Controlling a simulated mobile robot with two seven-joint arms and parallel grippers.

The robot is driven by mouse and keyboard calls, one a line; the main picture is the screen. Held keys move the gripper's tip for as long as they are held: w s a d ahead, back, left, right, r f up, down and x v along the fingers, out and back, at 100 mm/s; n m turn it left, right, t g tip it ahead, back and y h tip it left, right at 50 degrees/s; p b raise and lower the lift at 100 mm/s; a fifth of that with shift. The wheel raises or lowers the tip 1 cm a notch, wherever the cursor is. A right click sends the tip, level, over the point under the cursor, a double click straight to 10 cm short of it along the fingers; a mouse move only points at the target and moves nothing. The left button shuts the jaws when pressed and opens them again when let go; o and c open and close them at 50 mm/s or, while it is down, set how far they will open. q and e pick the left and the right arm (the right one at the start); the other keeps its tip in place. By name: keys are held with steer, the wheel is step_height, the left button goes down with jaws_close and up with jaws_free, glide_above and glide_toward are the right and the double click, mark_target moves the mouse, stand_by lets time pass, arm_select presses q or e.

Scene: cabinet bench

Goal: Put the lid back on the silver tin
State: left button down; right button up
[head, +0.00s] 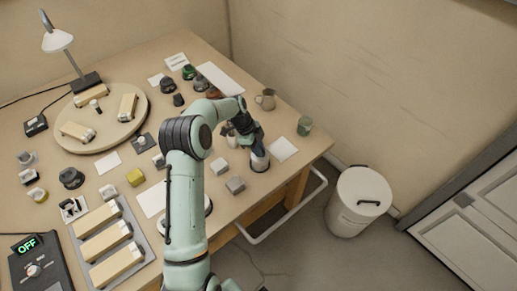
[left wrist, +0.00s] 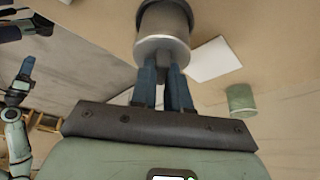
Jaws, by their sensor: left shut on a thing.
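My left gripper (head: 257,149) points down at the right front part of the bench. In the left wrist view its blue fingers (left wrist: 164,88) are close together and shut on the lid (left wrist: 162,46), a pale silver disc. The fingers hide the part they hold. Beyond the disc is the round grey body of the silver tin (left wrist: 166,20), in line with the lid. The tin (head: 260,163) stands upright under the gripper in the head view. I cannot tell whether the lid is fully seated or a small gap is left.
A white card (head: 283,149) and a green cup (head: 304,126) are right of the tin. A grey block (head: 235,185) and a white block (head: 219,166) are to its left. The bench edge is close in front. A white bin (head: 358,202) stands on the floor.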

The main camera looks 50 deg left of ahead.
arm_select(q)
steer(key=c, duration=0.5)
jaws_free()
steer(key=shift+c, duration=0.2)
steer(key=shift+r, duration=0.15)
steer(key=shift+r+p, duration=1.15)
steer(key=shift+r, duration=2.2)
jaws_close()
arm_select(e)
steer(key=w+r, duration=0.1)
steer(key=r, duration=0.1)
steer(key=shift+w+r, duration=0.4)
arm_select(q)
steer(key=shift+f, duration=0.15)
arm_select(e)
steer(key=shift+f, duration=0.1)
arm_select(q)
steer(key=shift+f+b, duration=1.4)
steer(key=shift+f, duration=1)
arm_select(e)
steer(key=shift+s+f, duration=0.55)
steer(key=shift+f, duration=0.25)
steer(key=shift+s+f, duration=0.5)
steer(key=shift+f, duration=0.3)
arm_select(q)
steer(key=shift+r, duration=0.1)
